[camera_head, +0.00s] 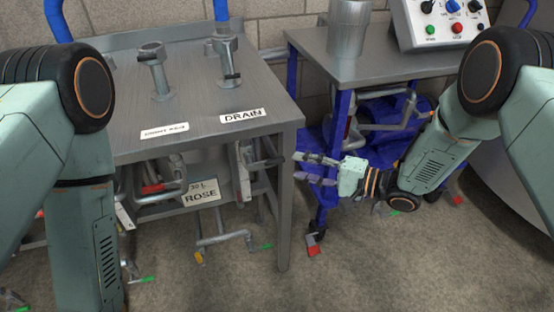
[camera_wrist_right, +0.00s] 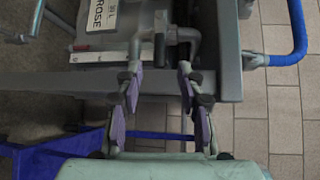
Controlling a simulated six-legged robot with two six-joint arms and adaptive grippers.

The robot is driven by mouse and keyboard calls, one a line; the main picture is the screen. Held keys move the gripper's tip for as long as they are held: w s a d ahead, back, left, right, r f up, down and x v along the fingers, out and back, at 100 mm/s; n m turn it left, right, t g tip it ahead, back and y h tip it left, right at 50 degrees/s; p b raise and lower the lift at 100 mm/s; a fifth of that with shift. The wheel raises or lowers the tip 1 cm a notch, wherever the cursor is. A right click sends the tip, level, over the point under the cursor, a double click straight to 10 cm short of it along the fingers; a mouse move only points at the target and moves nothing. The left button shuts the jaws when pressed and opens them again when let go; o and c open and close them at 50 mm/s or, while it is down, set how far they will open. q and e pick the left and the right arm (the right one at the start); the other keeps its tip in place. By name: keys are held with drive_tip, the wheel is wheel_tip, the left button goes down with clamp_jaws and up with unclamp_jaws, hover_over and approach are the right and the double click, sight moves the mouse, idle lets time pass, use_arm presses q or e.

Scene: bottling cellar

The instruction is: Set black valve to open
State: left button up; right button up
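I cannot tell for sure which part is the black valve. A dark lever (camera_head: 268,163) sticks out to the right from the pipework under the steel table, close to my right gripper's fingertips. A small black handle (camera_head: 232,76) also shows on the upright pipe behind the DRAIN label. My right gripper (camera_head: 304,168) is open, its fingers apart and pointing left, just right of the table's front leg. In the wrist view, its purple-padded fingers (camera_wrist_right: 161,85) are spread, with a grey bent pipe (camera_wrist_right: 178,35) beyond the tips. My left gripper is out of view.
The steel table (camera_head: 190,110) carries a DRAIN label (camera_head: 243,116) and another label. Under it are a ROSE sign (camera_head: 202,193) and a red-handled valve (camera_head: 153,188). A blue-framed stand (camera_head: 343,105) with a control box (camera_head: 440,22) is at the right.

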sight(279, 162)
drive_tip(key=shift+w+a+f, duration=0.15)
drive_tip(key=shift+w+a, duration=0.05)
drive_tip(key=shift+a, duration=0.2)
drive_tip(key=b+x, duration=0.2)
drive_tip(key=x, duration=0.4)
drive_tip(key=shift+b, duration=0.3)
drive_tip(key=shift+w+a, duration=0.2)
drive_tip(key=shift+a, duration=0.25)
clamp_jaws()
